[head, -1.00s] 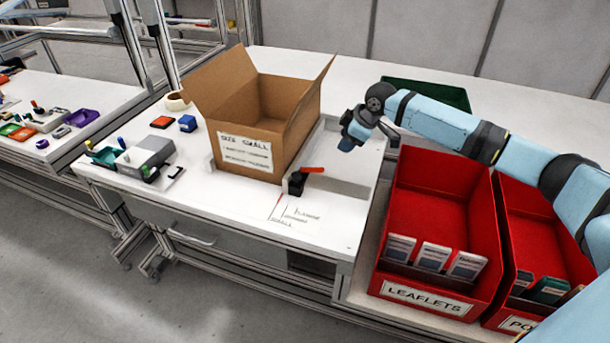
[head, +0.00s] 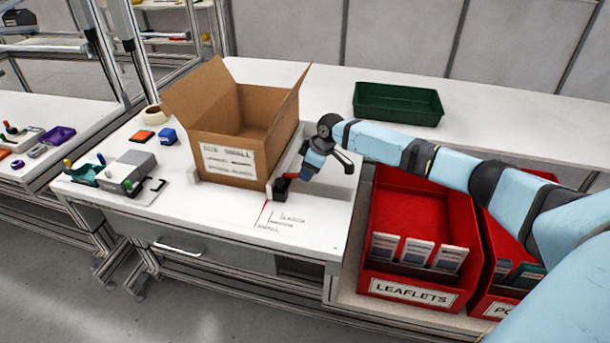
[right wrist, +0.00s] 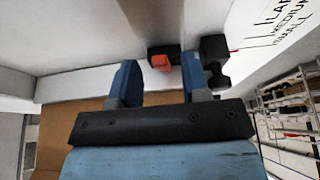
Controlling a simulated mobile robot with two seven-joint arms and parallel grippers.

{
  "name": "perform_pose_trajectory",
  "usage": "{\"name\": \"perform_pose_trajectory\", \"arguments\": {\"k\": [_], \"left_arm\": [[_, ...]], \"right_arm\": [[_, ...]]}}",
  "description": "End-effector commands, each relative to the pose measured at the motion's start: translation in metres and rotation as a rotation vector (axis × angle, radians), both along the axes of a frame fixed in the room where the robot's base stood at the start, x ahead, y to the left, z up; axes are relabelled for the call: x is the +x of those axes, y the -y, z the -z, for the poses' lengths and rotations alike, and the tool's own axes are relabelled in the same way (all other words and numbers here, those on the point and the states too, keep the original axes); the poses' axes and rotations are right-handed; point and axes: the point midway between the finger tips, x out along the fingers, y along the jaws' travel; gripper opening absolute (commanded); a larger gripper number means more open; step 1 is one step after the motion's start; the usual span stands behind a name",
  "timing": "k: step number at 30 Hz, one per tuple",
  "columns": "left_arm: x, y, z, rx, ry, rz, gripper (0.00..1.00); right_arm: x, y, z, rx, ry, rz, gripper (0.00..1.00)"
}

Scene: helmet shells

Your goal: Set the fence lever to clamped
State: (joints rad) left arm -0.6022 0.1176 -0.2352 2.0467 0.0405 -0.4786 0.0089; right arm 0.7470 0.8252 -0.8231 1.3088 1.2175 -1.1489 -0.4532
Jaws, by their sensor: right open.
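The fence lever has a black base (head: 279,188) and a red handle (head: 289,176). It stands at the front right corner of the cardboard box. In the right wrist view its red end (right wrist: 160,62) appears between and beyond my fingertips, with black parts beside it. My right gripper (head: 303,174) is open and close to the red handle, partly covering it. In the right wrist view the open fingers of the gripper (right wrist: 160,76) show nothing held between them. Whether a finger touches the handle cannot be told. My left gripper is not in view.
The open cardboard box (head: 228,160) stands on the white table left of the lever. Printed size marks (head: 285,218) lie in front. Red leaflet bins (head: 410,225) stand at right, and a green tray (head: 398,104) lies behind.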

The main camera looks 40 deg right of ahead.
Motion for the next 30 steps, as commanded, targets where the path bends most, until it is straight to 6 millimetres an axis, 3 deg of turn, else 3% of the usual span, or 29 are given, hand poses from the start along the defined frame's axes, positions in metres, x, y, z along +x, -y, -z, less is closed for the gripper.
{"name": "perform_pose_trajectory", "arguments": {"k": [6, 15, 16, 21, 30], "left_arm": [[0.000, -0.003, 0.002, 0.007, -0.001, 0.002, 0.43], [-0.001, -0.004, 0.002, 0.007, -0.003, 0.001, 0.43], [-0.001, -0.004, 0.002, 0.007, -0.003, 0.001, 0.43], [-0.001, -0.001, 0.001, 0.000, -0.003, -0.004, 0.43], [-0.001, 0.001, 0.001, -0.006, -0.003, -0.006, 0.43]], "right_arm": [[0.006, -0.005, 0.019, 0.001, 0.001, 0.001, 0.43], [0.007, -0.005, 0.021, -0.001, 0.001, 0.000, 0.43], [0.007, -0.005, 0.021, -0.001, 0.001, 0.000, 0.40], [0.007, -0.005, 0.021, -0.001, 0.001, 0.000, 0.01], [0.004, -0.005, 0.028, 0.046, 0.047, 0.000, 0.00]]}}
